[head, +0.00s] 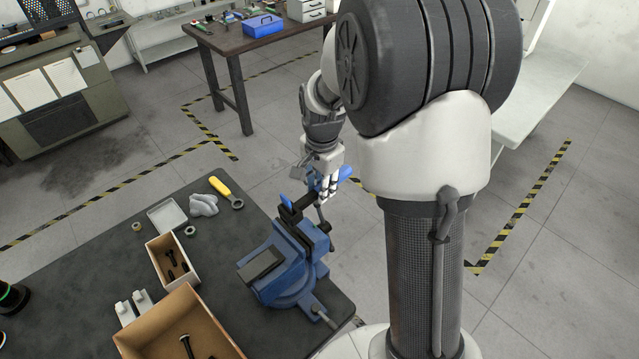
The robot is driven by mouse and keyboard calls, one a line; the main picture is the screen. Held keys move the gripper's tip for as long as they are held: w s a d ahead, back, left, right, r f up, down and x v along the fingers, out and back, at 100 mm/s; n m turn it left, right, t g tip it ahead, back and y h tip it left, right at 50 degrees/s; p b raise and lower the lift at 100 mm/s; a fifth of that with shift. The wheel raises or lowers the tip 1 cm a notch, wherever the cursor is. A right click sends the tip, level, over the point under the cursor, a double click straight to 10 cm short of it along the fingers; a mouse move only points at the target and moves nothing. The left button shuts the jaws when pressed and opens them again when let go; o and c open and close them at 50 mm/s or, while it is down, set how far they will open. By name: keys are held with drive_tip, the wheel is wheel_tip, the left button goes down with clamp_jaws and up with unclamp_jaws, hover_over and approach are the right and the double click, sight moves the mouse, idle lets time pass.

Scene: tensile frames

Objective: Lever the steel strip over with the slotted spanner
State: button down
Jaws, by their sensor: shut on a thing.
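My gripper (324,190) is above and behind the blue bench vise (284,268), at the table's far right corner. It is shut on a blue-handled tool, whose blue part (345,172) shows to the right of the fingers. This looks like the slotted spanner, but its slot is hidden or too small to make out. The vise's dark jaws (300,222) lie just below and left of my fingers. A small blue piece (285,200) stands up at their left end. I cannot clearly make out the steel strip or whether the tool touches it.
The dark table (110,238) also holds a yellow-handled ring tool (227,191), a grey lumpy piece (203,205), a small white tray (167,216), a box with dark bolts (152,250) and a larger cardboard box (150,330). Open floor lies beyond the table's far edge.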

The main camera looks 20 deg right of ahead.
drive_tip(key=shift+w+d+f+y+p, duration=0.25)
drive_tip(key=shift+d+f+y+p, duration=0.15)
drive_tip(key=shift+d+y+p, duration=0.15)
idle(1.1)
drive_tip(key=shift+a+r, duration=0.15)
drive_tip(key=shift+a, duration=0.05)
idle(0.3)
drive_tip(key=shift+r+p, duration=1.6)
drive_tip(key=shift+r, duration=0.2)
drive_tip(key=shift+r+p, duration=1.45)
drive_tip(key=shift+r, duration=0.35)
wheel_tip(320, 180, up, 4)
drive_tip(key=p, duration=0.3)
drive_tip(key=shift+s+f, duration=0.1)
drive_tip(key=shift+f, duration=0.15)
